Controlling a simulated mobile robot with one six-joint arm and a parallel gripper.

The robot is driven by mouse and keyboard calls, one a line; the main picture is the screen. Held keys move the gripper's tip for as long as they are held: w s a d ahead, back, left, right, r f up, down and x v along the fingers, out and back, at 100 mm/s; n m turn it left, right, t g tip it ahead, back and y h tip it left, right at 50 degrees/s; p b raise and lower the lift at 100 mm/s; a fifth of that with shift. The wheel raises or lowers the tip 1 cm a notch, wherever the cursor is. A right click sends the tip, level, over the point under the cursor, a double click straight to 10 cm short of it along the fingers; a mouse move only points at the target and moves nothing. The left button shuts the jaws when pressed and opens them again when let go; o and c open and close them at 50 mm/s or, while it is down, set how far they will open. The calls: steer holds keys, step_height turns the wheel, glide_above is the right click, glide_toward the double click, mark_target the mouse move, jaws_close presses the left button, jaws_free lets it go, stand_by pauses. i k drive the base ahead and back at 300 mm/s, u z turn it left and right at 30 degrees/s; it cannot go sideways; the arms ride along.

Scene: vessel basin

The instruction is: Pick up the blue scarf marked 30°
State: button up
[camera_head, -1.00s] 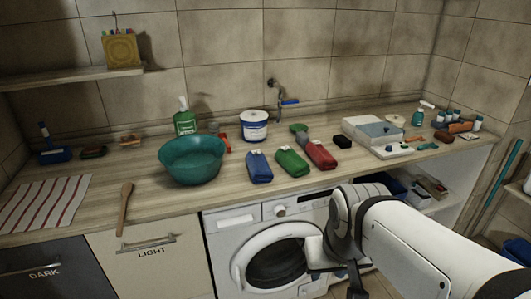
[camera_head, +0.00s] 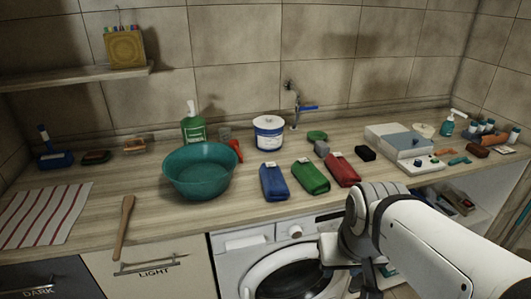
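A blue folded scarf (camera_head: 274,184) lies on the wooden counter, to the right of the teal basin. A small white tag sits at its far end, but its marking is too small to read. A green folded scarf (camera_head: 310,177) and a red folded scarf (camera_head: 343,171) lie to its right, also with pale tags. My gripper (camera_head: 352,278) hangs in front of the counter, over the washing machine front, below and to the right of the blue scarf and apart from it. Its fingers are mostly hidden by my wrist, so its opening cannot be seen.
The teal basin (camera_head: 200,172) stands left of the scarves. A white tub (camera_head: 268,133) and a tap (camera_head: 292,105) are behind. A grey-white device (camera_head: 400,142) and a dark block (camera_head: 365,153) stand right. Counter in front of the scarves is clear.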

mark_target(274, 187)
steer(key=i, duration=1.1)
steer(key=z, duration=0.05)
